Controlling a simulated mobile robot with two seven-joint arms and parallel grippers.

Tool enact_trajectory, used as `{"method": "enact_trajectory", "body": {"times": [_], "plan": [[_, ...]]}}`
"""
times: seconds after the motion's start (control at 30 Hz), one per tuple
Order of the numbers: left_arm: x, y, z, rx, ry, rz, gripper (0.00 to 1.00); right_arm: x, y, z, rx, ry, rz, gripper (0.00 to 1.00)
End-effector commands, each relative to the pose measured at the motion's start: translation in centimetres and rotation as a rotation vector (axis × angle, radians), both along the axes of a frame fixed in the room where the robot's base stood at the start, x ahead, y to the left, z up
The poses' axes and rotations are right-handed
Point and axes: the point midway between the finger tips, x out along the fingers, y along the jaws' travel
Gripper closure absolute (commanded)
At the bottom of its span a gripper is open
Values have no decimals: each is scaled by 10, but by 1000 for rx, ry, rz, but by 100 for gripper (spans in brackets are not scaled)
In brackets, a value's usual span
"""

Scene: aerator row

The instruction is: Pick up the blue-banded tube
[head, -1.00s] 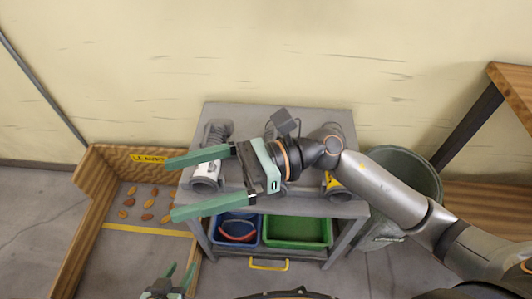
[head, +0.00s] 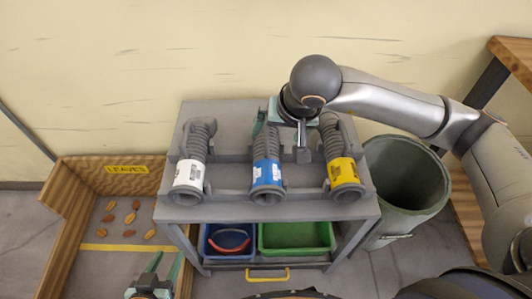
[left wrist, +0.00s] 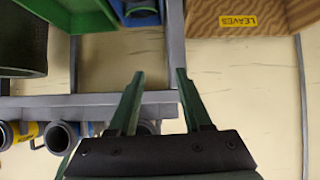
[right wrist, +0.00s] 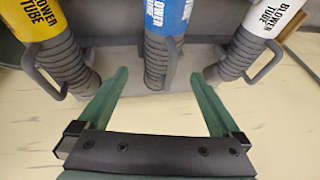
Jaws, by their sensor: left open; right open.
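The blue-banded tube (head: 266,173) lies between two other tubes on the grey cart in the head view, its open end towards me. It is grey and ribbed. My right gripper (right wrist: 159,78) is open and empty at its far end. In the right wrist view the blue-banded tube (right wrist: 168,18) lines up between the fingers, just beyond their tips. In the head view my right wrist hides part of its far end. My left gripper (head: 165,265) is open and empty, low in front of the cart. It also shows open in the left wrist view (left wrist: 160,74).
A white-banded tube (head: 189,174) lies left and a yellow-banded tube (head: 342,172) right, both close by. Blue (head: 209,245) and green (head: 297,237) bins sit on the lower shelf. A wooden leaves box (head: 80,172) stands left, a dark green barrel (head: 410,185) right.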

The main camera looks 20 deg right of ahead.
Motion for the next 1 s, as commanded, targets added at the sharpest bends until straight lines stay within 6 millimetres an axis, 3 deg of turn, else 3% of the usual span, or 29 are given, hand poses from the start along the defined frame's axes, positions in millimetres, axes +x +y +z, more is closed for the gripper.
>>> {"method": "enact_trajectory", "body": {"times": [0.33, 0.6, 0.87, 1.0], "plan": [[14, 1, 19, -1, -101, -2, 51, 10, 6, -34, 4, 4, 1, 0], [31, 1, 48, -2, -229, -8, 51, 22, 10, -66, 3, 2, 0, 0], [32, 1, 51, -2, -241, -8, 51, 23, 11, -68, 3, 0, 0, 0], [32, 1, 51, -2, -240, -8, 51, 23, 11, -68, 3, 0, 0, 15]]}}
